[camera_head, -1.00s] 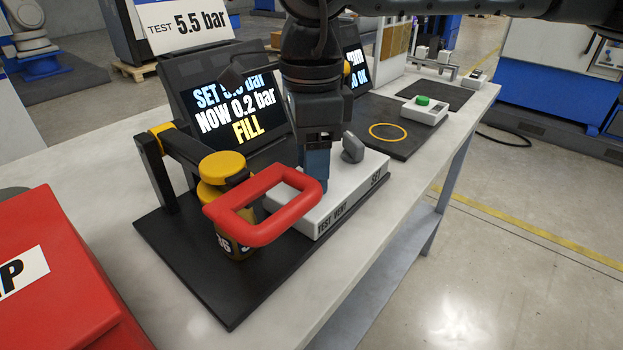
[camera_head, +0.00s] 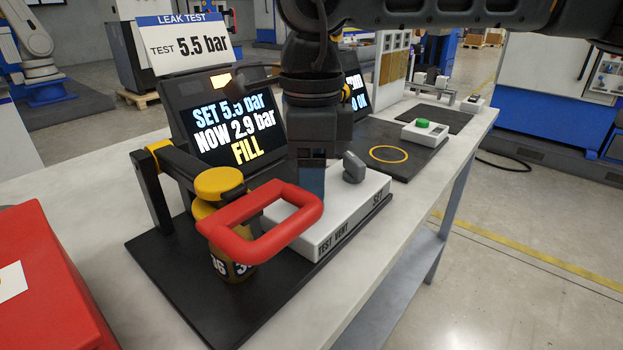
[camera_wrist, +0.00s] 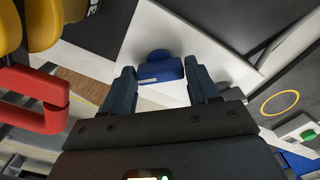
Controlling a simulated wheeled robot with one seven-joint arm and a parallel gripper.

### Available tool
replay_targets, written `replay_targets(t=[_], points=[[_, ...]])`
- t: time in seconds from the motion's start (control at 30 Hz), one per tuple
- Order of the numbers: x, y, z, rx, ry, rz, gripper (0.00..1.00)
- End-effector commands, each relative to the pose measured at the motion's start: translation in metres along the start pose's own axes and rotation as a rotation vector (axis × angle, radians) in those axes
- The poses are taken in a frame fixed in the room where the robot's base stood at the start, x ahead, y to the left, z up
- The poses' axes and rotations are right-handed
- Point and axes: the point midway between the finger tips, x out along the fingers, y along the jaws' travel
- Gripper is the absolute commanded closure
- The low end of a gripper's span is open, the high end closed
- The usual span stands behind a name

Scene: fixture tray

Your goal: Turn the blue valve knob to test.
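The blue valve knob (camera_wrist: 160,69) is a short bar on a round base on the white valve block (camera_wrist: 205,62). In the wrist view my gripper (camera_wrist: 161,73) has one finger at each end of the bar. The fingers stand apart with the knob between them; whether they press on it is unclear. In the head view my gripper (camera_head: 311,180) is down at the block and hides the knob. The block (camera_head: 335,225) bears the words TEST and VENT on its front left. The screen (camera_head: 234,123) reads SET 5.5 bar, NOW 2.9 bar, FILL.
A red loop handle (camera_head: 290,237) and a yellow-capped cylinder (camera_head: 222,185) stand close left of my gripper. A grey knob (camera_head: 353,168) is just right of it on the block. A green button (camera_head: 422,124) is farther right.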

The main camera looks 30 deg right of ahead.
Motion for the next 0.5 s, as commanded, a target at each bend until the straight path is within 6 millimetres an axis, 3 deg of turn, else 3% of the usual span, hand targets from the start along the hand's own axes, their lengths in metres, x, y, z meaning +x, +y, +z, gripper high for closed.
replay_targets(t=[0.2,0.5], points=[[0.0,-0.0001,0.0002,-0.001,-0.001,0.0,0.19],[-0.004,-0.0004,0.0004,-0.002,-0.001,-0.002,0.19]])
